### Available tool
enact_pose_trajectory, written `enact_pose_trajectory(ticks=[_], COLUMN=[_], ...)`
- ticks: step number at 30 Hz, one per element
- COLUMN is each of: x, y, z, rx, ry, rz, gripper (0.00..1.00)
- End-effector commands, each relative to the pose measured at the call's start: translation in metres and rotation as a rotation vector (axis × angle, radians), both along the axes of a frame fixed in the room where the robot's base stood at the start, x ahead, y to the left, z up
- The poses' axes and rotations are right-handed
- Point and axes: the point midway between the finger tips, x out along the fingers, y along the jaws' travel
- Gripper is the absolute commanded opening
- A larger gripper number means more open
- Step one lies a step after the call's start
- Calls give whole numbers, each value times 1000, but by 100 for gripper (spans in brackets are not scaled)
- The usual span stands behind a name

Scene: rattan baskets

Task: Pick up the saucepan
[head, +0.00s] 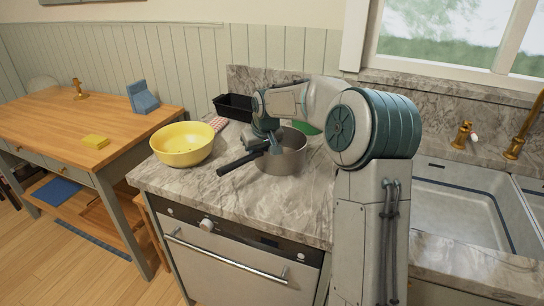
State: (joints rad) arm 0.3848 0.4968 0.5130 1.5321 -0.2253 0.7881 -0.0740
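The saucepan (283,162) is a grey metal pot with a long black handle (239,163) pointing to the left and toward the front. It appears upright on the marble counter. My gripper (273,148) points down at the saucepan's left rim, close to where the handle joins. The fingertips are small and partly hidden against the pot, so I cannot tell whether they are open or shut, or whether they touch it. My arm hides part of the saucepan's upper edge.
A yellow colander-like bowl (183,146) stands left of the saucepan on the marble counter (220,195). A black basket (234,107) and a green item (306,127) are behind. A sink (459,196) is at the right, a wooden table (60,118) at the left.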

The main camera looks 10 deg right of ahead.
Motion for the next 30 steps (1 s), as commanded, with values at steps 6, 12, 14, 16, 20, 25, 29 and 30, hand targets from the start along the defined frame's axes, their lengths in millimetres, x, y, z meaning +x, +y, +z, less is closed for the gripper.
enact_pose_trajectory(ticks=[6,12,14,16,20,25,29,30], x=[0,0,-1,-1,-1,-1,-1,-1], y=[0,0,0,0,0,0,0,0], z=[0,0,0,-1,-1,-1,-1,-1], rx=[0,1,1,2,2,2,2,2], ry=[0,2,2,2,4,5,5,5], rz=[-1,-1,-1,-2,-2,-3,-3,-3], gripper=[0,0,0,0,0,0,0,0])
